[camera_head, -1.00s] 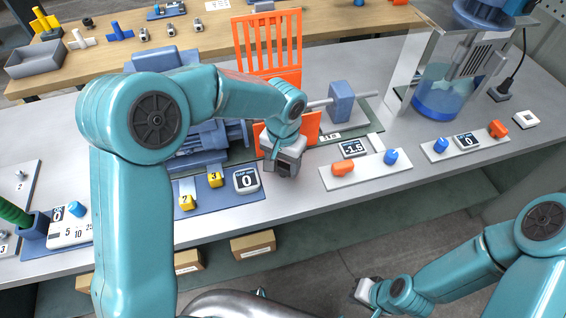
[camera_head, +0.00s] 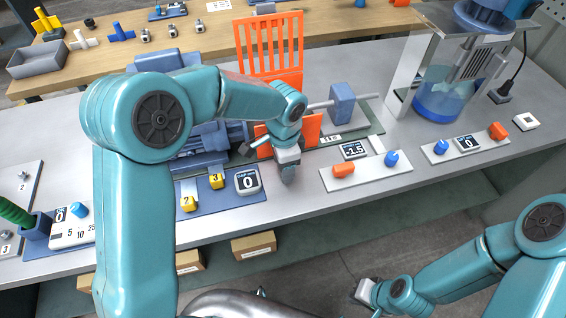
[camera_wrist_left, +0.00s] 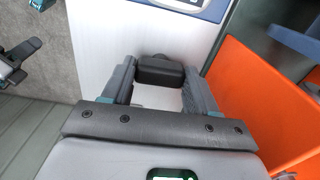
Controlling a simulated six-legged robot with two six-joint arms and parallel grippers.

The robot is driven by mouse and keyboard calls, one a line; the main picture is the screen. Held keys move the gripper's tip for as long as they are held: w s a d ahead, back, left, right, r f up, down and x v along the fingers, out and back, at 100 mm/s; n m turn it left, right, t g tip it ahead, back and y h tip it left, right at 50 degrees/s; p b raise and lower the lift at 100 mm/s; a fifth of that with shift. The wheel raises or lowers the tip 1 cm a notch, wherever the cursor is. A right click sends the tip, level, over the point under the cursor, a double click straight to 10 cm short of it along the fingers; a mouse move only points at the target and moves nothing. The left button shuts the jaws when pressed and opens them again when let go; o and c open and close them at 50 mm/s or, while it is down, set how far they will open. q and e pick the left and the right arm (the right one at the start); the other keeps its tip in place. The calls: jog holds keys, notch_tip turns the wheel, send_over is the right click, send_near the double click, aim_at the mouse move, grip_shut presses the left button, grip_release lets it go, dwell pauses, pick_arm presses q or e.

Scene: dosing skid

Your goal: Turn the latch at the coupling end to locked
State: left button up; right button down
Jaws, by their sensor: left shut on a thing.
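My left gripper (camera_head: 287,172) points down over the bench, just in front of the orange guard (camera_head: 308,128). In the left wrist view its two fingers (camera_wrist_left: 160,85) stand on either side of a dark block (camera_wrist_left: 160,70) and are shut on it. I cannot tell from its shape whether this block is the latch handle. In the head view the gripper hides it. A dark knob on a bar (camera_head: 245,149) shows to the left of the gripper, by the pump's end. My right gripper (camera_head: 363,291) hangs low in front of the bench; its fingers are too small to read.
A blue base with a display reading 0 (camera_head: 247,182) and yellow tags 2 and 3 lies left of the gripper. A white panel with orange and blue knobs (camera_head: 365,172) lies to the right. The orange guard stands close behind.

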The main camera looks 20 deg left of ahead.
pick_arm(q)
jog(key=shift+d+m, duration=0.15)
jog(key=shift+m, duration=0.15)
dwell(0.4)
jog(key=o, duration=1.1)
jog(key=shift+w, duration=0.1)
jog(key=shift+c, duration=0.2)
jog(key=shift+f, duration=0.1)
notch_tip(320, 180, up, 16)
jog(key=shift+r, duration=0.2)
